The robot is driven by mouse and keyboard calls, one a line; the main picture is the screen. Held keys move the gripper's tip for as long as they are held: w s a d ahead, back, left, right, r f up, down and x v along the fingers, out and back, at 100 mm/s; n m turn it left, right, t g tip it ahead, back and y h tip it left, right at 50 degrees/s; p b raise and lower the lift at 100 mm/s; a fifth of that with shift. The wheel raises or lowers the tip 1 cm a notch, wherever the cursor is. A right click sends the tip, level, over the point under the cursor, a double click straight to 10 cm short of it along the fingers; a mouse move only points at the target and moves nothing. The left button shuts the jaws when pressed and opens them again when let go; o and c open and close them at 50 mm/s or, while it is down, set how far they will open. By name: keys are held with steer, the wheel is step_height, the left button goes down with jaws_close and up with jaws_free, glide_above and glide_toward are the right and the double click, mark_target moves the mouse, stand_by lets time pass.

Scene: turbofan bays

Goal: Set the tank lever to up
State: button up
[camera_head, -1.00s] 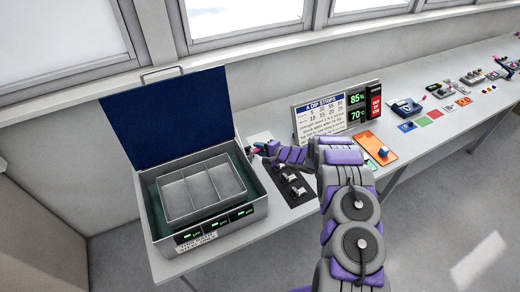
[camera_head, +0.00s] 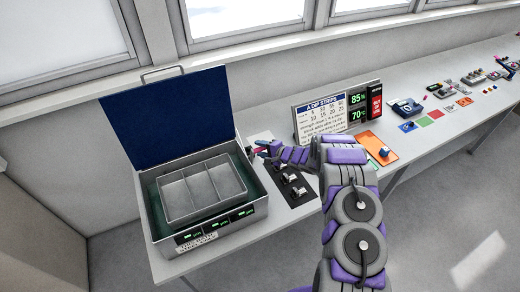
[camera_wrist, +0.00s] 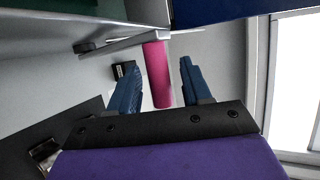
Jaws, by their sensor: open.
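The tank (camera_head: 212,238) is an open grey metal case with a raised blue lid (camera_head: 170,115) on the left of the bench. In the wrist view, a grey lever arm (camera_wrist: 125,41) runs from a dark pivot beside the tank to a pink cylindrical grip (camera_wrist: 157,75). My gripper (camera_wrist: 161,64) has its two blue fingers apart, one on each side of the pink grip, with gaps visible. In the head view, my gripper (camera_head: 262,149) is small beside the tank's right wall, and the lever is mostly hidden there.
A dark panel with small metal switches (camera_head: 294,185) lies below my forearm. The tank holds a divided tray (camera_head: 203,190). Several other devices line the far bench.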

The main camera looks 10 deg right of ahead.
steer(key=b+v, duration=0.1)
steer(key=v, duration=1.5)
steer(key=shift+d+b, duration=0.2)
steer(key=shift+b, duration=0.2)
steer(key=shift+s+r, duration=0.1)
steer(key=shift+r, duration=0.05)
steer(key=w+d+r+n+h+b, duration=0.2)
steer(key=d+r+h+b, duration=0.2)
steer(key=d+h+b, duration=0.3)
steer(key=s+d+r+n+g+h+b, duration=0.1)
steer(key=s+r+g+h+b, duration=0.15)
steer(key=s, duration=0.35)
steer(key=s+d+r+n+g+h+b, duration=0.1)
steer(key=s+d+r+h, duration=0.15)
steer(key=s, duration=0.25)
steer(key=s+a+f+n+g+y+b, duration=0.1)
steer(key=s+a, duration=0.5)
steer(key=s, duration=0.6)
steer(key=s+a+f+n+g+y+b, duration=0.1)
steer(key=s+a+n+g+b, duration=0.3)
steer(key=s, duration=0.9)
steer(key=s+a+f+n+g+b, duration=0.2)
steer(key=s+a+f+g+b, duration=0.1)
steer(key=s+a, duration=0.6)
steer(key=s+b, duration=0.1)
steer(key=s, duration=0.3)
steer(key=shift+s+y, duration=0.25)
steer(key=shift+y, duration=0.15)
